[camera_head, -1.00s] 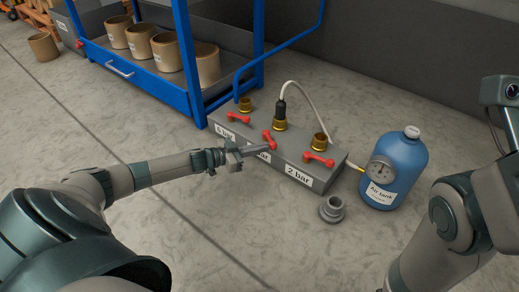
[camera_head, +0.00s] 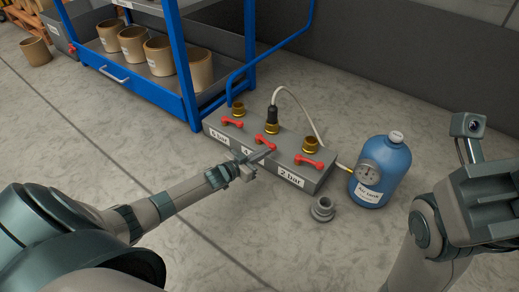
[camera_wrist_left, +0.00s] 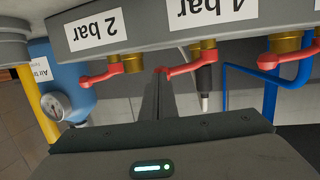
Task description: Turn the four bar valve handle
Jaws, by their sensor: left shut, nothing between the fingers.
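The grey valve block (camera_head: 322,182) stands on the floor with three red handles and labels. The middle red handle (camera_head: 265,141) belongs to the valve with the partly covered 4 bar label (camera_head: 247,153). It also shows in the left wrist view (camera_wrist_left: 180,69), beside the 4 bar label (camera_wrist_left: 213,8). My left gripper (camera_head: 270,150) is shut and empty, its tips right at the near end of this handle. In the wrist view (camera_wrist_left: 160,78) they look touching or nearly so. My right arm is at the right; its fingers are not visible.
The 2 bar handle (camera_head: 309,161) and the 6 bar handle (camera_head: 232,122) flank the middle one. A white hose (camera_head: 300,98) rises from the middle fitting. A blue air tank (camera_head: 385,165) and loose grey fitting (camera_head: 322,209) stand right. A blue rack (camera_head: 185,65) stands behind.

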